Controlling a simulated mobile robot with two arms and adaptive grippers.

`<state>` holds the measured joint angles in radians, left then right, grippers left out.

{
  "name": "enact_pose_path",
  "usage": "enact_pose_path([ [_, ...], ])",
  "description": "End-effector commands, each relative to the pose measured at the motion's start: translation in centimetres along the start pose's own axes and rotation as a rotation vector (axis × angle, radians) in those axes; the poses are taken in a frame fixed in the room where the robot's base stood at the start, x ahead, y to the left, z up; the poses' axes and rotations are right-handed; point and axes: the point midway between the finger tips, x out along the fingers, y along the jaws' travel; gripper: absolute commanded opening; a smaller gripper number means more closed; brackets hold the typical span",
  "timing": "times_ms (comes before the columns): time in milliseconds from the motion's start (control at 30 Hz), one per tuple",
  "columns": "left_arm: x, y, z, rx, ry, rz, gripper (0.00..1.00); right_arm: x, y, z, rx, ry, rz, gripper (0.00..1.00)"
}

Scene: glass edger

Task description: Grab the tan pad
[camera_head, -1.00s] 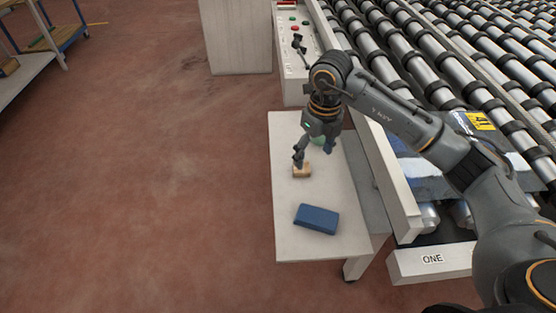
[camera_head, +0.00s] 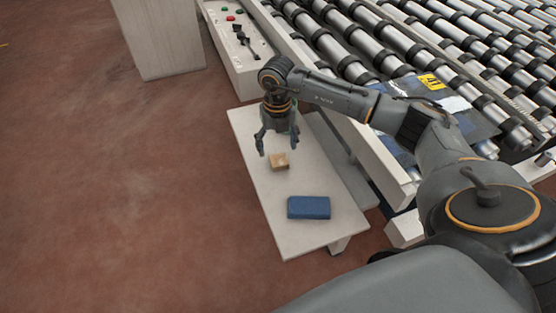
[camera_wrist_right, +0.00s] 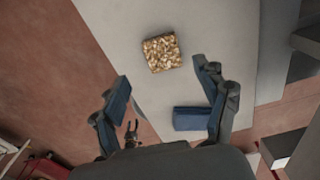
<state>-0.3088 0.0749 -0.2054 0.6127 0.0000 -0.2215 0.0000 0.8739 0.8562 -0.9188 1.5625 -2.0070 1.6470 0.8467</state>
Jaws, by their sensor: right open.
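The tan pad (camera_head: 279,161) is a small block lying on the white table (camera_head: 295,240). In the right wrist view the tan pad (camera_wrist_right: 162,53) looks speckled gold-brown and lies beyond the fingertips, fully uncovered. My right gripper (camera_head: 276,143) is open above the table, just behind the pad in the head view, its fingers pointing down. In the wrist view the right gripper (camera_wrist_right: 166,84) has its two fingers wide apart with nothing between them. My left gripper is not in view.
A blue block (camera_head: 309,207) lies on the table nearer the camera; it also shows by the right finger in the wrist view (camera_wrist_right: 192,119). A roller conveyor (camera_head: 400,50) runs along the right. A control panel (camera_head: 236,40) stands behind. The floor at left is clear.

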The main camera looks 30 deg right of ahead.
Motion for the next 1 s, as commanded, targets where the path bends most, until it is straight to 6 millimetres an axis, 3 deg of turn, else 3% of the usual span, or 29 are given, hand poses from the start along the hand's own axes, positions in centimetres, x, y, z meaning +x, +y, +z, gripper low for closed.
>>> enact_pose_path([
  [233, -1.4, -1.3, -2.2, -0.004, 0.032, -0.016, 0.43, 2.7, -0.4, 0.1, 0.001, 0.005, -0.002, 0.74],
  [400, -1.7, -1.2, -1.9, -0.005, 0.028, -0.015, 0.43, 4.9, -0.4, 0.2, 0.0, 0.002, -0.001, 0.74],
  [667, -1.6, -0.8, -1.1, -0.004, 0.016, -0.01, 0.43, 5.4, -0.4, 0.2, -0.001, 0.0, 0.0, 0.74],
  [700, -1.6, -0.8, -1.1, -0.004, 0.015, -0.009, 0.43, 5.4, -0.4, 0.2, -0.001, 0.0, 0.0, 0.72],
  [900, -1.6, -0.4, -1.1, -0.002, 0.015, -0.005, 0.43, 5.4, -0.4, 0.2, -0.001, 0.0, 0.0, 0.33],
  [1000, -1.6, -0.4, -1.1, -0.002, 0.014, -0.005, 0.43, 5.3, -0.4, 0.2, -0.001, 0.0, 0.0, 0.33],
])
